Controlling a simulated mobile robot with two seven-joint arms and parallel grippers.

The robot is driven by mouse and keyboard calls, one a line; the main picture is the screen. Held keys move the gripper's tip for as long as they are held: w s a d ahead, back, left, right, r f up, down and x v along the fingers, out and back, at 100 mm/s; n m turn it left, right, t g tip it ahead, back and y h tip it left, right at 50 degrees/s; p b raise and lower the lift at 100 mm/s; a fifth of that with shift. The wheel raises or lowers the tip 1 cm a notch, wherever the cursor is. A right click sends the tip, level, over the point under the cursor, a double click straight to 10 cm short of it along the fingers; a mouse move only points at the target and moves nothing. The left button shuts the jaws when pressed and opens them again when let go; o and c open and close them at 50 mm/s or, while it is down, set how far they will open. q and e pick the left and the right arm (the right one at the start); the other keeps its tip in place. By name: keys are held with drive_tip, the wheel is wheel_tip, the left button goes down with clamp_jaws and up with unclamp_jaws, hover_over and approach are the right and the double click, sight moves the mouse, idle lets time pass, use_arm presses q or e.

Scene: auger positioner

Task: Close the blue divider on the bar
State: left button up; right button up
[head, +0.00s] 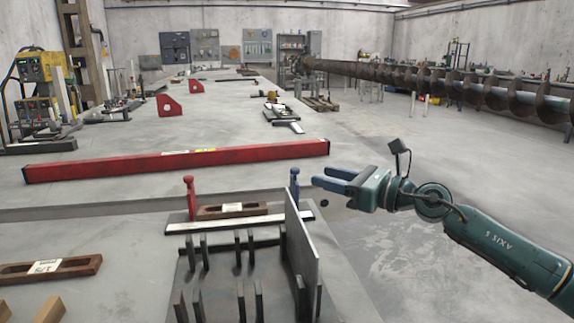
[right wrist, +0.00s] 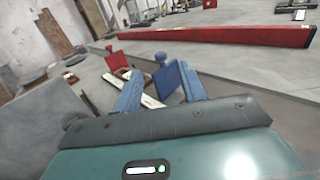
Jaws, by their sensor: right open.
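The blue divider (head: 294,187) stands near the right end of a pale bar (head: 240,223) in the head view. In the right wrist view the blue divider (right wrist: 167,80) shows as a flat plate with a knob on top, standing out at an angle to the bar. The red divider (head: 190,198) stands near the bar's left end; it also shows in the right wrist view (right wrist: 117,61). My right gripper (head: 322,177) is open and empty, with blue fingers pointing left, just right of the blue divider. In the wrist view its fingertips (right wrist: 161,72) flank the blue plate; contact cannot be told. My left gripper is out of view.
A grey upright plate (head: 302,240) and a rack of dark slats (head: 239,247) stand in front of the bar. A brown slotted block (head: 231,210) lies behind it. A long red beam (head: 180,163) lies farther back. Open floor lies to the right.

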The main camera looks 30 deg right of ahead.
sight(298, 170)
drive_tip(key=p+x, duration=0.1)
drive_tip(key=x, duration=0.9)
drive_tip(key=shift+w+a+p, duration=0.2)
drive_tip(key=shift+w+p, duration=0.05)
drive_tip(key=shift+p, duration=0.1)
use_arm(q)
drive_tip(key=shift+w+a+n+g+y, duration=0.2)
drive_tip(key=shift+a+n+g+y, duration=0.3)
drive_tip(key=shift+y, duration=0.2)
use_arm(e)
drive_tip(key=shift+c, duration=0.5)
clamp_jaws()
